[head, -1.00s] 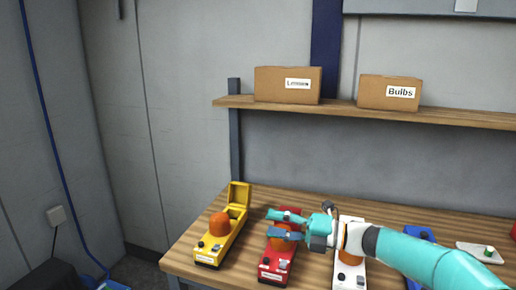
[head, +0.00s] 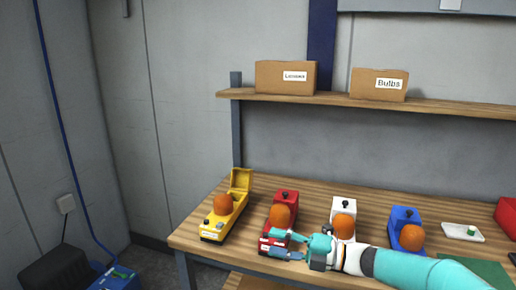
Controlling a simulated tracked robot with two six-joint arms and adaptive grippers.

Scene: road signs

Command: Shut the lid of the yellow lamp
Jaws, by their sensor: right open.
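The yellow lamp (head: 220,220) stands at the left end of the wooden bench, with an orange dome on top. Its yellow lid (head: 240,180) stands up open at the far end of the body. My right gripper (head: 272,243) comes in from the right with its fingers pointing left. It is open and empty, over the near part of the red lamp (head: 283,204), to the right of the yellow lamp and apart from it. I cannot tell whether it touches the red lamp. My left gripper is not in view.
A white lamp (head: 343,207) and a blue lamp (head: 403,218) stand farther right, partly behind my right arm. A white tray (head: 462,232) and a red box (head: 507,216) are at the right. Two cardboard boxes (head: 286,78) (head: 379,85) sit on the shelf (head: 330,102).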

